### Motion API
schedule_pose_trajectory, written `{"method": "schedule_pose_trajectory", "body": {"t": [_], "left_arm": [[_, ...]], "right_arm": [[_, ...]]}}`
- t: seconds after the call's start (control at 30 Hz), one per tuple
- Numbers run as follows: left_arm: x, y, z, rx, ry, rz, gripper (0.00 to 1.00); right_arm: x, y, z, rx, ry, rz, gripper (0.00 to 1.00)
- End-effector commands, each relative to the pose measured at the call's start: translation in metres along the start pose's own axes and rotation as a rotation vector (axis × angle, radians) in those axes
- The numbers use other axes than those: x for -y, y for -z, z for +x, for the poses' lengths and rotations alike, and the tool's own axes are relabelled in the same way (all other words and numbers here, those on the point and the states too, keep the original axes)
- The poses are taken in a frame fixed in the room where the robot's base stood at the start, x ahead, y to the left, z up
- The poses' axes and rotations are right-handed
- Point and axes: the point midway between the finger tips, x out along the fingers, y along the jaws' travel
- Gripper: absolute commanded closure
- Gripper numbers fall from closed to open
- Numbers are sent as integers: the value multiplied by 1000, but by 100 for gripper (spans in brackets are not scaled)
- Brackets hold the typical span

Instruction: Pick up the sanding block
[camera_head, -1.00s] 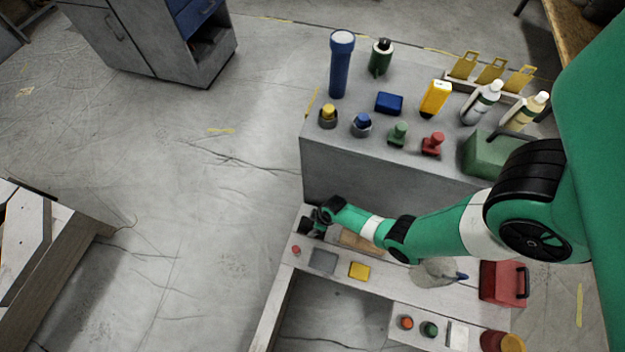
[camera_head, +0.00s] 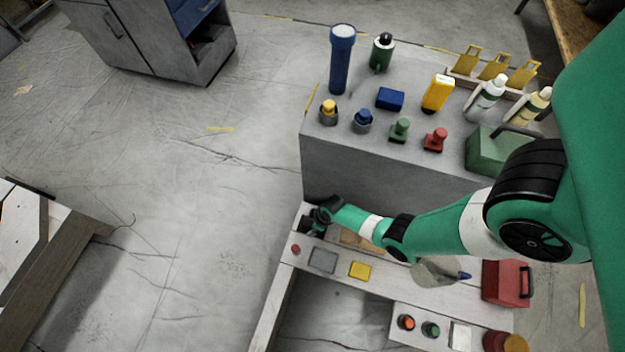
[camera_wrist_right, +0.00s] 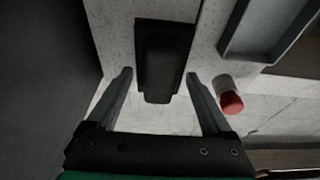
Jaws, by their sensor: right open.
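A black block with a raised grip, which looks like the sanding block (camera_wrist_right: 165,62), lies on the pale speckled bench board in the right wrist view. My right gripper (camera_wrist_right: 159,77) is open, with one finger on each side of the block's near end. The fingers look apart from the block, and nothing is held. In the head view my right gripper (camera_head: 309,224) is over the far left corner of the low bench, where the dark block is hard to separate from the dark gripper. My left gripper is not in view.
A red-topped cylinder (camera_wrist_right: 231,102) stands close to the right finger, beside a grey tray (camera_wrist_right: 232,45). A yellow block (camera_head: 360,270) and a red box (camera_head: 506,283) are on the low bench. The tall grey cabinet (camera_head: 390,172) rises just behind the gripper.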

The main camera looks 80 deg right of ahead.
Motion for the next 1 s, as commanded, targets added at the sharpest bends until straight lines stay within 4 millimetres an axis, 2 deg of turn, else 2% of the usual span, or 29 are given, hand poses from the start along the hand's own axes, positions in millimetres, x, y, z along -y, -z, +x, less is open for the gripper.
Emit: {"method": "schedule_pose_trajectory", "body": {"t": [0.03, 0.07, 0.5, 0.83, 0.93, 1.0], "left_arm": [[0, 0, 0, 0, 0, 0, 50], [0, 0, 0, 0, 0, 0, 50], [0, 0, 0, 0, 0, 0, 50], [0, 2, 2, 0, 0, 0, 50], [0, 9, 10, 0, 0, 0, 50], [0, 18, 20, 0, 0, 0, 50]], "right_arm": [[0, 0, 0, 0, 0, 0, 15], [0, 0, 0, 0, 0, 0, 20], [0, 0, 0, 0, 0, 0, 100], [0, 1, -2, -1, 0, 0, 100], [0, 4, -14, -1, 0, 0, 100], [0, 9, -29, -2, -1, 0, 100]]}}
